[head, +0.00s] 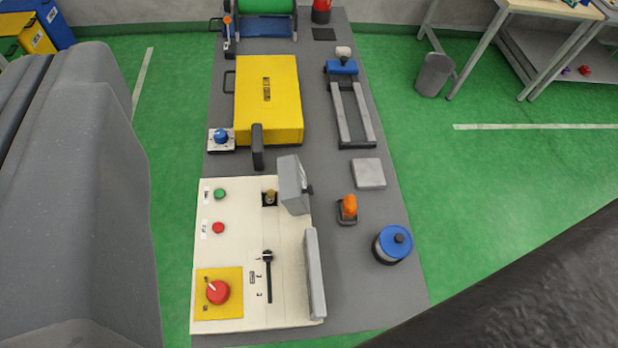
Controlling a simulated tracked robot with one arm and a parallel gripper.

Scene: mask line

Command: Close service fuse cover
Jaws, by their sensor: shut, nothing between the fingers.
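The cream control panel (228,255) lies at the near left of the grey bench. A small grey cover with a dark knob (291,185) stands raised at the right side of a dark recess holding a brass-coloured fuse-like part (270,197). I take it to be the service fuse cover; it is open and the recess is exposed. A longer grey flap (315,275) stands up along the panel's right edge, nearer to me. My gripper's fingers are not in view; large grey and black parts of my own body fill the left and lower right.
The panel also has green and red buttons, a black lever (267,275) and a red emergency knob (217,291). An orange-topped switch (348,208), a blue-lidded can (392,244) and a grey block (368,173) stand right. A yellow box (268,98) stands beyond.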

